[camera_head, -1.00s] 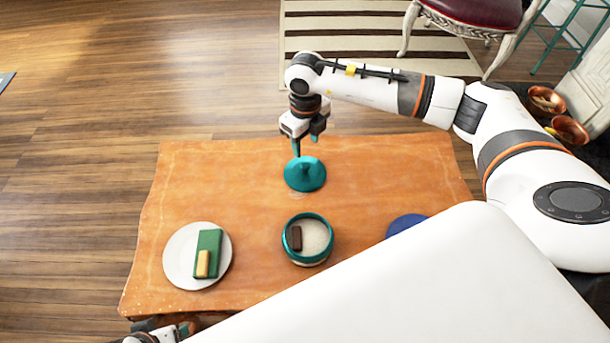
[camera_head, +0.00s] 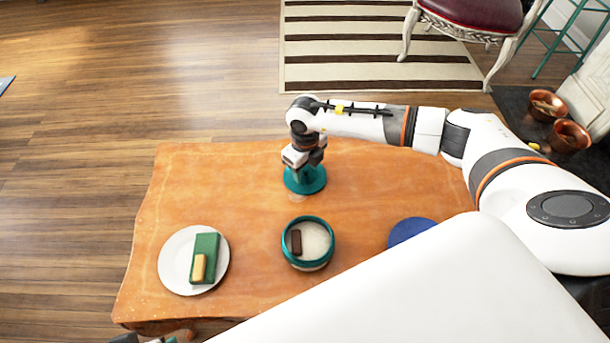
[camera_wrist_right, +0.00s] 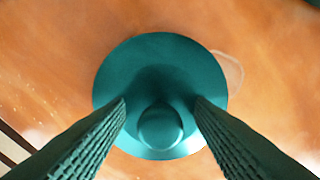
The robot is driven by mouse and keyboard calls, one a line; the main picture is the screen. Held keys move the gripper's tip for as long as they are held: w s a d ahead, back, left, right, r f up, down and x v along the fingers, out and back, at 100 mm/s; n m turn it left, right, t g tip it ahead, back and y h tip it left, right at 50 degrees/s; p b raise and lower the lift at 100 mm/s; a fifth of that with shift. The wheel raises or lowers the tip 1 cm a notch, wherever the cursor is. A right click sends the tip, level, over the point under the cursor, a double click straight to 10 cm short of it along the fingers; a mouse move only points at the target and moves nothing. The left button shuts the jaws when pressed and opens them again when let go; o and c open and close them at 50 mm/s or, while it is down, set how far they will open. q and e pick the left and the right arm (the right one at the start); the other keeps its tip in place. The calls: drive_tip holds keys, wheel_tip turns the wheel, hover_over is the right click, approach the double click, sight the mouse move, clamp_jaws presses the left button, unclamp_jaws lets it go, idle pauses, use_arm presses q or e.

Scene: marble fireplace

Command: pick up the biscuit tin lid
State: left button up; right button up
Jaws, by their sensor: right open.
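The teal biscuit tin lid (camera_head: 306,184) lies on the orange-brown table, towards its far edge. It is round, with a raised knob in the middle. My right gripper (camera_head: 303,170) is right above it, pointing down. In the right wrist view the fingers of my right gripper (camera_wrist_right: 160,103) are open, one on each side of the lid's knob (camera_wrist_right: 160,126), with a gap on both sides. The teal-rimmed biscuit tin (camera_head: 309,263) stands open nearer to me, with a dark brown bar inside. Only a sliver of my left gripper (camera_head: 145,339) shows at the bottom left edge.
A white plate (camera_head: 170,270) with a green block (camera_head: 206,255) and a small yellow block (camera_head: 199,268) sits at the table's left. A blue disc (camera_head: 408,231) is partly hidden behind my white body. The table (camera_head: 225,180) is bare around the lid.

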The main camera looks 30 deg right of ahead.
drive_tip(key=shift+r, duration=0.1)
drive_tip(key=shift+c, duration=0.2)
clamp_jaws()
